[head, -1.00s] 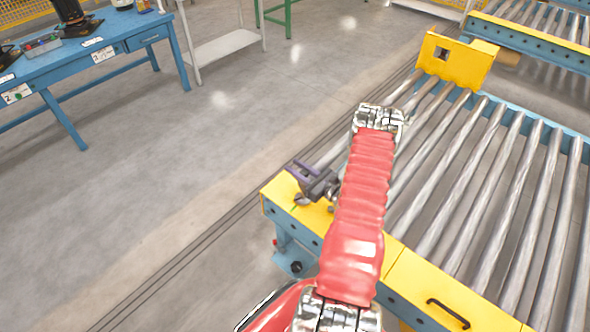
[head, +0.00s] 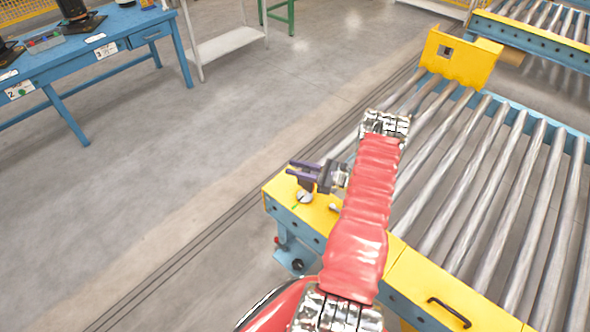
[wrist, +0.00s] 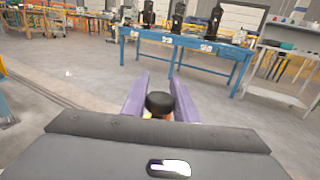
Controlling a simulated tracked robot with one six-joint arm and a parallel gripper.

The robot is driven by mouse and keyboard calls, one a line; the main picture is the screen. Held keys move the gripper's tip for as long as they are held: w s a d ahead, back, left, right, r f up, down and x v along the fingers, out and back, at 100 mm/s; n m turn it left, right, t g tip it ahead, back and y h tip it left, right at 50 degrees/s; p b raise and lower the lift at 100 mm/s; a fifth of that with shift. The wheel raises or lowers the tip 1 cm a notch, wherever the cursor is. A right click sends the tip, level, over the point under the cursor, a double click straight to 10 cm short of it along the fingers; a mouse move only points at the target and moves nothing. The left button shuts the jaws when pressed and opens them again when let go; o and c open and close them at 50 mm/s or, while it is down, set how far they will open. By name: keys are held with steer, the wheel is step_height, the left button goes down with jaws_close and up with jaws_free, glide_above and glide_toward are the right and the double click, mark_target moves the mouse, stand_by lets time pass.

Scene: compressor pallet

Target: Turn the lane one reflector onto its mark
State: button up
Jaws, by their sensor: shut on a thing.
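My gripper (head: 299,171) is over the near left corner of the yellow conveyor rail, its purple fingers pointing left. In the wrist view a round black part (wrist: 160,102), with orange below it, sits between the two fingers; I take it as the reflector. The gripper is shut on it. In the head view a small round silver face (head: 304,197) shows just below the gripper, at the rail top. A small green mark (head: 294,207) lies on the yellow rail beside it. The fingers' contact with the reflector is hard to see in the head view.
The roller conveyor (head: 450,170) extends right, with a yellow bracket (head: 461,58) at its far end and a black handle (head: 449,313) on the near rail. A blue workbench (head: 90,45) stands far left. The floor between is clear.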

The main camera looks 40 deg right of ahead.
steer(key=o, duration=1)
steer(key=v, duration=1.3)
steer(key=shift+s, duration=0.35)
steer(key=shift+d+f, duration=0.1)
steer(key=shift+d, duration=0.05)
